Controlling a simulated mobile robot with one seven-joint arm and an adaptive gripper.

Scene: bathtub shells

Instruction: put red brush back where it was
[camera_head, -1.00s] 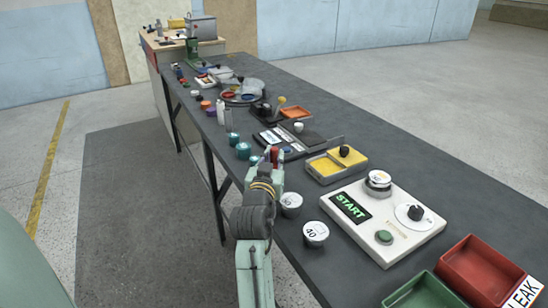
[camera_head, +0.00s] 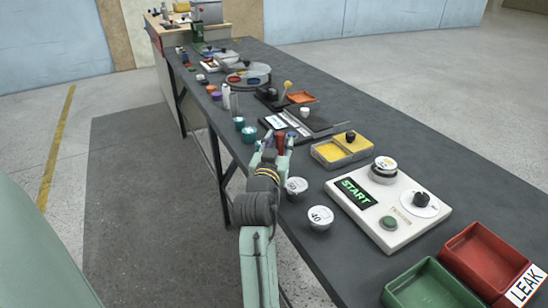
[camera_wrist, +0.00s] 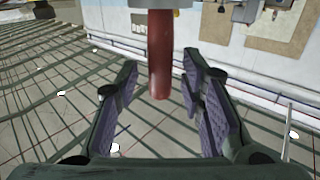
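A red rounded handle, which looks like the red brush (camera_wrist: 160,60), shows in the wrist view with a grey collar at its upper end. Its lower end lies between the two spread fingers of my gripper (camera_wrist: 163,105), with a clear gap on each side. My gripper is open and holds nothing. In the head view my gripper (camera_head: 271,148) is at the table's near left edge, and the red piece (camera_head: 281,143) shows right at its fingers. Whether the brush stands in a holder cannot be seen.
A long dark table (camera_head: 410,160) carries a white START box (camera_head: 388,205), a yellow tray (camera_head: 342,150), a red bin (camera_head: 480,258) and a green bin (camera_head: 425,285). Two white-topped round containers (camera_head: 320,217) and teal jars (camera_head: 248,134) stand near my arm.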

